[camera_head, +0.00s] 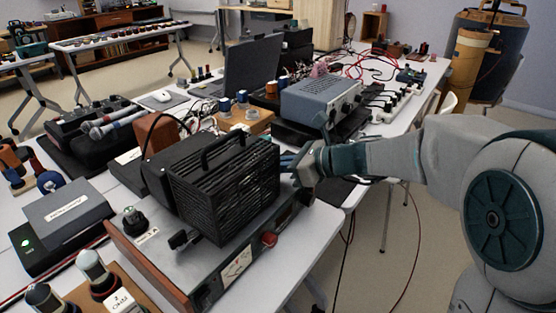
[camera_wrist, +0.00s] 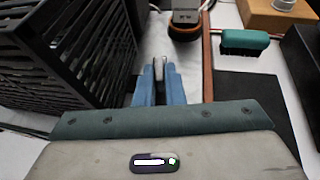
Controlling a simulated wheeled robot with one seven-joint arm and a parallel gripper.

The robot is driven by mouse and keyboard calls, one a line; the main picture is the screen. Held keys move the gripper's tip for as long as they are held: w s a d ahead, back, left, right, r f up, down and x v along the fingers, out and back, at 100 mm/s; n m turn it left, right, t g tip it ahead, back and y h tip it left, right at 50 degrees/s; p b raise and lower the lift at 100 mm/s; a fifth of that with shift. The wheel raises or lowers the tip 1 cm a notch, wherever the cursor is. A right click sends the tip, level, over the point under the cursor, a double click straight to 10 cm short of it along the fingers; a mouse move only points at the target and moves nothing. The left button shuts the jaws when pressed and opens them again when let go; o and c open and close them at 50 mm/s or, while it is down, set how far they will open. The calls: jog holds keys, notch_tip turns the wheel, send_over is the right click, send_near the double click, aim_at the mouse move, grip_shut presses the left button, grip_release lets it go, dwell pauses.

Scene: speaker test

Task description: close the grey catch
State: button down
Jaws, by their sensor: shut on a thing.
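My gripper (camera_head: 290,162) reaches in from the right, beside the right side of a black slatted cage (camera_head: 225,190) that stands on a grey-topped test unit (camera_head: 185,262). In the wrist view, the blue fingers of my gripper (camera_wrist: 159,72) are close together on a small light grey piece, which looks like the grey catch (camera_wrist: 159,65). Only its upper part shows between the fingertips. In the head view the catch is hidden by my fingers. The cage (camera_wrist: 60,55) also fills the left of the wrist view, close to my fingers. Whether the catch is open or closed cannot be told.
A red knob (camera_head: 269,239) is on the unit's front. A grey meter box (camera_head: 318,100) stands behind my gripper. In the wrist view, a round black knob (camera_wrist: 184,32) is ahead, and a green-handled brush (camera_wrist: 245,40) lies right of a wooden strip (camera_wrist: 208,75).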

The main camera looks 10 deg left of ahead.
jog(key=n+g+p, duration=0.2)
jog(key=p, duration=0.1)
jog(key=n+g+p, duration=0.1)
jog(key=g, duration=0.1)
jog(key=shift+w+d+r+n+p, duration=0.1)
jog(key=shift+w+r+n+p, duration=0.2)
jog(key=shift+w+r, duration=0.1)
jog(key=n+g+p, duration=0.1)
jog(key=p, duration=0.1)
jog(key=n+g+h+p, duration=0.1)
jog(key=n+g+p, duration=0.2)
jog(key=g+p, duration=0.1)
jog(key=p, duration=0.1)
jog(key=shift+w+n+h, duration=0.3)
jog(key=n+g+h+p, duration=0.1)
jog(key=g+p, duration=0.1)
jog(key=n+g+h+p, duration=0.1)
jog(key=n+p, duration=0.1)
jog(key=shift+w+a+f+n+g+h+p, duration=0.1)
jog(key=shift+w+a+n+g+h+p, duration=0.1)
jog(key=shift+a+n+g+h+p, duration=0.15)
jog(key=shift+w+a+f+n+g+h+p, duration=0.15)
jog(key=shift+n+g+h+p, duration=0.45)
jog(key=shift+n+h+p, duration=0.3)
jog(key=shift+a+f+n+g+h+p, duration=0.1)
jog(key=shift+a+n+g+h+p, duration=0.05)
jog(key=shift+n+g+h+p, duration=0.65)
jog(key=shift+n+h, duration=0.35)
jog(key=shift+h, duration=0.1)
